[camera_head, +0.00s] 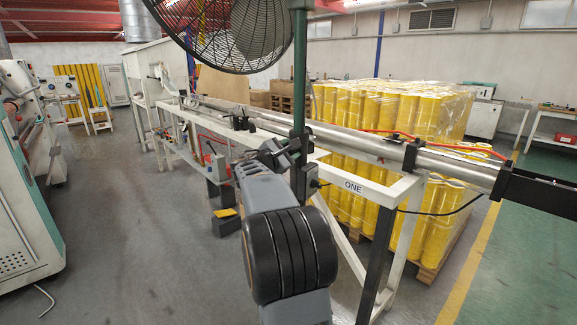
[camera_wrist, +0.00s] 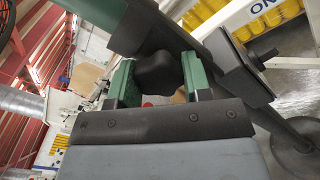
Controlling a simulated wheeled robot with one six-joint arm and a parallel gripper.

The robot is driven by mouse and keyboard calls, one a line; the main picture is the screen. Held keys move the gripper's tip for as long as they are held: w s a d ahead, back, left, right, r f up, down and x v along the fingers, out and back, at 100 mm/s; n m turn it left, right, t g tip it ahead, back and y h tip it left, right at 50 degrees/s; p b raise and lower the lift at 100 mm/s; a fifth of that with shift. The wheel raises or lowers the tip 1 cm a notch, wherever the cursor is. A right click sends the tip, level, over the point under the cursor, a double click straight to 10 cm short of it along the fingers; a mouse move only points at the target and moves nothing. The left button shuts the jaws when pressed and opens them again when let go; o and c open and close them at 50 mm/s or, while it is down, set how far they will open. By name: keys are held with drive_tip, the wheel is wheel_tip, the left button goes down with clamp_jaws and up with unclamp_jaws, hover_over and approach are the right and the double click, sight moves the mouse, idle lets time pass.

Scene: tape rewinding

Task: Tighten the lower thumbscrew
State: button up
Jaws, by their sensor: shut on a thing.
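The lower thumbscrew is a black lobed knob (camera_wrist: 156,73) in the wrist view, set against the fan stand's post. My gripper (camera_wrist: 157,80) is shut on it, with one green finger on each side. In the head view my gripper (camera_head: 280,152) meets the post, and the knob is hard to make out there. The green post (camera_head: 299,70) runs up to a large black fan (camera_head: 225,30). A black collar (camera_wrist: 225,62) sits on the post beside the knob, with a smaller dark knob (camera_wrist: 266,56) on its far side.
Wrapped yellow rolls (camera_head: 420,112) fill a pallet at right. Grey floor (camera_head: 150,210) is clear at left.

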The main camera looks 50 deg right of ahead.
drive_tip(key=m+b, duration=0.3)
drive_tip(key=b, duration=0.1)
drive_tip(key=m+b, duration=0.2)
drive_tip(key=shift+f+m, duration=0.25)
drive_tip(key=shift+m, duration=0.05)
drive_tip(key=shift+r+m+b, duration=0.2)
drive_tip(key=shift+m+b, duration=1.3)
drive_tip(key=shift+b, duration=0.05)
drive_tip(key=shift+r+m, duration=0.1)
drive_tip(key=shift+m, duration=0.2)
drive_tip(key=o, duration=0.9)
drive_tip(key=a, duration=0.4)
drive_tip(key=s+a, duration=0.1)
drive_tip(key=a, duration=0.8)
drive_tip(key=shift+s+a, duration=0.35)
drive_tip(key=shift+s, duration=0.05)
